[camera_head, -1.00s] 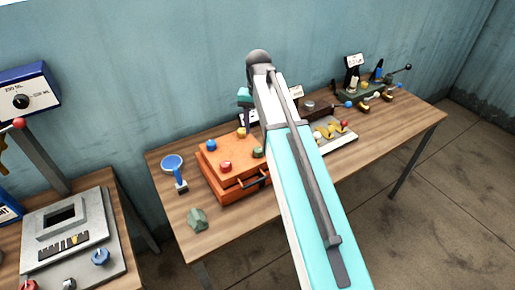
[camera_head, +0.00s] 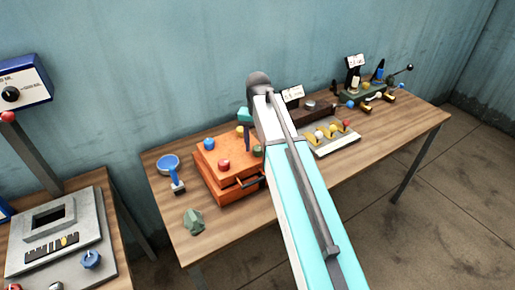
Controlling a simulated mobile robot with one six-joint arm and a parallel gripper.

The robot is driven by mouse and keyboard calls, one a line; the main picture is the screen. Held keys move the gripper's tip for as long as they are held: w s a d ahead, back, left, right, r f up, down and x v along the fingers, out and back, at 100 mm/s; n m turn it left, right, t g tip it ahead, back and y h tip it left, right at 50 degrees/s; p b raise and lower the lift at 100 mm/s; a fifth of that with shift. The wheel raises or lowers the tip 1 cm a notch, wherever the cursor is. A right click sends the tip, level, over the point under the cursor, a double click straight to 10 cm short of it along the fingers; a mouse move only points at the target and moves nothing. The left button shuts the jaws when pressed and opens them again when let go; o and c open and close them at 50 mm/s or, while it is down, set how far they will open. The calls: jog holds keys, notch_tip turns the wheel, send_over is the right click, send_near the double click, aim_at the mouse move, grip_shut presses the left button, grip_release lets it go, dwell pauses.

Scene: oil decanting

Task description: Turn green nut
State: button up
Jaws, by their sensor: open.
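The orange box (camera_head: 212,180) stands on the wooden table and carries several coloured nuts. The green nut (camera_head: 257,151) sits at its right edge, close beside my arm in the picture. A red nut (camera_head: 224,165), a blue nut (camera_head: 209,143) and a yellow nut (camera_head: 239,131) are on the same top. My gripper (camera_head: 247,143) points down over the back right of the box, just behind the green nut in the picture. It is open and appears empty. Its fingertips are small and partly hidden by my forearm, so I cannot tell the exact gap to the nut.
A green faceted block (camera_head: 194,221) and a blue round-headed stand (camera_head: 169,165) are left of the box. A panel with yellow parts (camera_head: 330,137) and a green device (camera_head: 364,92) stand to the right. A grey machine (camera_head: 58,232) is on another table at left.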

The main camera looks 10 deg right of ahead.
jog(key=shift+f, duration=0.1)
jog(key=c, duration=1)
jog(key=shift+c, duration=0.2)
jog(key=shift+n, duration=0.4)
jog(key=n, duration=0.9)
jog(key=shift+w+n, duration=0.1)
jog(key=shift+n, duration=0.3)
jog(key=n, duration=1.3)
jog(key=shift+a+n, duration=0.1)
jog(key=shift+n, duration=0.2)
